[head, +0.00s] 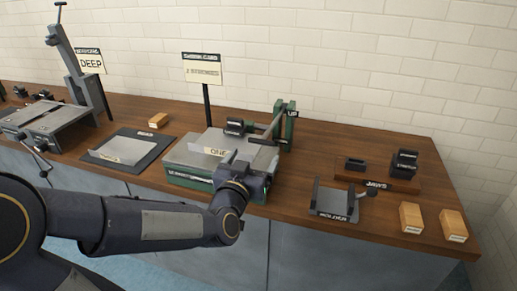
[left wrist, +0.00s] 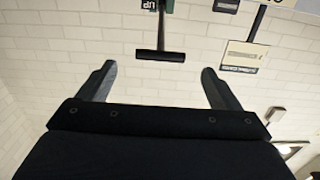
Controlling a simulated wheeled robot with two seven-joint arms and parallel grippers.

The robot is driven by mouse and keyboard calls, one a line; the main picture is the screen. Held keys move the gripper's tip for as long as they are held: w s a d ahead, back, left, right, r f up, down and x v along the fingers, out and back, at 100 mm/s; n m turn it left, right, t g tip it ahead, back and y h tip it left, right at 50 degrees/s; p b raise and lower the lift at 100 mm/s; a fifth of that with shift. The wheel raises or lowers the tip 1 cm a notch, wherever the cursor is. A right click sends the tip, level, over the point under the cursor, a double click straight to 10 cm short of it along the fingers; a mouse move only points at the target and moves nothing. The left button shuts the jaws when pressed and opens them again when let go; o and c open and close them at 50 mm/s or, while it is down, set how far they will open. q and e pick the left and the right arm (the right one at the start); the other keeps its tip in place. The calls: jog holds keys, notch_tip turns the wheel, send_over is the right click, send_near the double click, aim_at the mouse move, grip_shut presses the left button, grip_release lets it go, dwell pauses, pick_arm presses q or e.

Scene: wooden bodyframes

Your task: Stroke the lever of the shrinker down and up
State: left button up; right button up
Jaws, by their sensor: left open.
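The shrinker is a green machine (head: 187,181) on the wooden bench, with a grey plate reading "ONE" (head: 217,152) on top. Its lever (head: 273,125) slants from the green post marked "UP" (head: 292,114) to a dark crossbar grip (head: 263,142). In the left wrist view the crossbar grip (left wrist: 160,55) shows beyond the fingertips, roughly midway between them, with clear space around it. My left gripper (head: 235,160) is open and empty, in front of the lever; it also shows in the left wrist view (left wrist: 158,72). My right gripper is not in view.
A card reading "2 strokes" (head: 202,69) stands behind the shrinker. A dark mat with a metal sheet (head: 119,149) and another machine (head: 50,117) lie left. A grey cradle (head: 338,203), a wooden stand (head: 378,177) and two wooden blocks (head: 411,217) (head: 453,225) are right.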

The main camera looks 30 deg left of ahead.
aim_at(261, 143)
pick_arm(q)
jog(key=x, duration=0.7)
jog(key=shift+w+a, duration=0.1)
jog(key=shift+w, duration=0.25)
jog(key=shift+c, duration=0.4)
jog(key=c, duration=1.3)
jog(key=r+g+p, duration=0.1)
jog(key=r+p, duration=0.2)
jog(key=p, duration=0.1)
jog(key=w+r+g+p, duration=0.1)
jog(key=r+p, duration=0.2)
jog(key=p, duration=0.2)
jog(key=w+r+p, duration=0.1)
jog(key=r+p, duration=0.2)
jog(key=p, duration=0.1)
jog(key=shift+a+g, duration=0.25)
jog(key=shift+g, duration=0.15)
jog(key=w+r+p, duration=0.2)
jog(key=r, duration=0.1)
jog(key=w+a+r+p, duration=0.1)
jog(key=w+r+p, duration=0.1)
jog(key=r, duration=0.1)
jog(key=w+r+p, duration=0.2)
jog(key=r+p, duration=0.1)
jog(key=shift+a, duration=0.25)
jog(key=shift+w+a+r+p, duration=0.2)
jog(key=shift+w+r+p, duration=0.3)
jog(key=shift+w, duration=0.25)
jog(key=o, duration=1.4)
jog(key=shift+f, duration=0.1)
